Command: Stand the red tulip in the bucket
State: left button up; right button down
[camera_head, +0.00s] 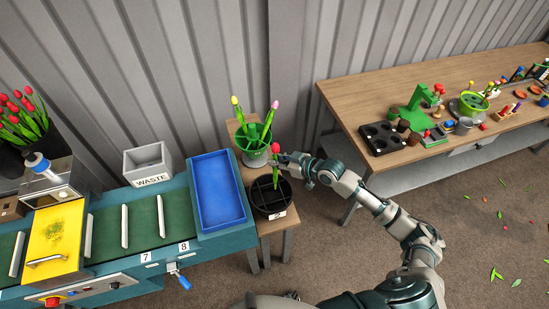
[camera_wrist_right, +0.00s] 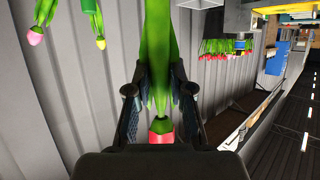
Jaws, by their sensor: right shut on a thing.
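The red tulip (camera_head: 275,149) is upright, its red flower on top and green leaves hanging below. My right gripper (camera_head: 279,160) is shut on it just under the flower. In the right wrist view, the fingers (camera_wrist_right: 159,90) flank the green stem (camera_wrist_right: 158,45), and the red flower (camera_wrist_right: 161,127) is near the palm. The black bucket (camera_head: 271,213), with dividers inside and a white label, stands directly below the tulip. The lower leaves overlap the bucket's opening; I cannot tell whether the stem end is inside it. My left gripper is not in view.
A green holder (camera_head: 252,157) with a yellow and a pink tulip stands just behind the bucket. A blue tray (camera_head: 217,190) and a grey waste box (camera_head: 148,163) are to the left. A wooden table (camera_head: 345,95) with tools stands to the right.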

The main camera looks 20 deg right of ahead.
aim_at(278, 180)
notch_tip(278, 180, down, 12)
jog(key=b, duration=0.7)
jog(key=shift+a+r+b, duration=0.15)
jog(key=shift+r+b, duration=0.05)
jog(key=shift+b, duration=0.1)
jog(key=shift+f, duration=0.35)
jog(key=shift+a+f+b, duration=0.15)
jog(key=shift+f+b, duration=0.15)
jog(key=shift+b, duration=0.15)
jog(key=shift+a+f, duration=0.3)
jog(key=shift+a, duration=0.1)
jog(key=c, duration=0.9)
grip_release()
jog(key=shift+d, duration=0.35)
jog(key=shift+c, duration=0.2)
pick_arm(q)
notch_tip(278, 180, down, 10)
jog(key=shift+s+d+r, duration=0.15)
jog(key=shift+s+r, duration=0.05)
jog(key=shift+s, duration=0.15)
